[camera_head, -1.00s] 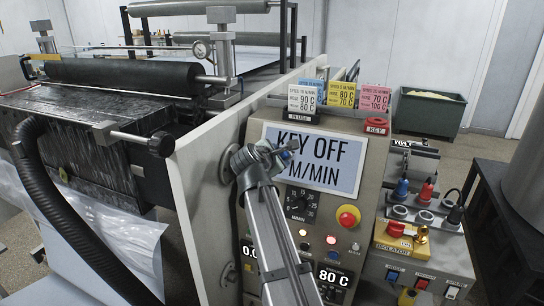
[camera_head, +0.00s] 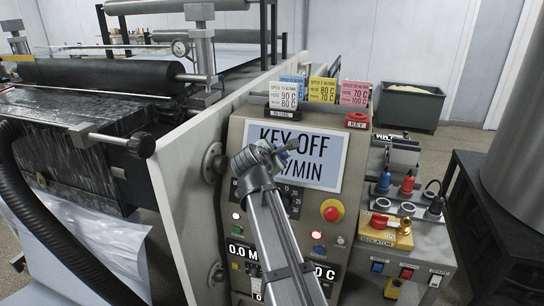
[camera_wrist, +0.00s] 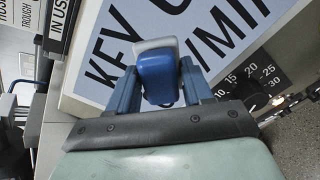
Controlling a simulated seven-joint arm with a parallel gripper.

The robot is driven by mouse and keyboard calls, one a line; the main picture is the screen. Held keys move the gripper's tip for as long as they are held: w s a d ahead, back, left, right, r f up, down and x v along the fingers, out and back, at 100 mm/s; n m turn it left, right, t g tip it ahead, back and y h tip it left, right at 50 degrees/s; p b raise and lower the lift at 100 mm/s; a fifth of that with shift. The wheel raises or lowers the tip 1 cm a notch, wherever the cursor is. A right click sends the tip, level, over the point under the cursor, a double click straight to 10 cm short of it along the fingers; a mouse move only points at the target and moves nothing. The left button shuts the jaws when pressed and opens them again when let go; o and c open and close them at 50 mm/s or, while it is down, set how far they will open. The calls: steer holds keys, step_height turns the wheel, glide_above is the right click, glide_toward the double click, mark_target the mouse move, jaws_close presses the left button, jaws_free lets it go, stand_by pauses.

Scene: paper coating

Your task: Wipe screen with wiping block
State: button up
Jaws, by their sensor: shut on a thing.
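The screen (camera_head: 322,174) is a pale blue panel on the machine's control front, with large dark text reading "KEY OFF" and "M/MIN". It fills much of the wrist view too (camera_wrist: 225,62). The wiping block (camera_wrist: 157,78) is blue with a light grey pad on its far side. My gripper (camera_wrist: 158,74) is shut on it, one finger on each side. In the head view my gripper (camera_head: 284,150) is in front of the middle of the screen and hides part of the lower text. The pad is at or very near the screen; I cannot tell whether they touch.
A dial (camera_head: 291,196) and a red button on yellow (camera_head: 331,210) sit below the screen. Label cards (camera_head: 322,90) and a red key tag (camera_head: 357,120) stand above it. An isolator box with plugs (camera_head: 386,228) is to the right, rollers (camera_head: 105,76) to the left.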

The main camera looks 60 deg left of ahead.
steer(key=shift+w+d, duration=1)
steer(key=shift+d, duration=0.1)
steer(key=shift+a, duration=0.1)
steer(key=shift+s+a, duration=0.8)
steer(key=shift+a, duration=0.25)
steer(key=shift+s+a, duration=0.4)
steer(key=shift+a, duration=0.05)
steer(key=shift+c, duration=0.8)
steer(key=s+a, duration=0.4)
steer(key=s, duration=0.1)
steer(key=shift+a, duration=0.25)
steer(key=shift+s, duration=0.1)
steer(key=shift+v, duration=3)
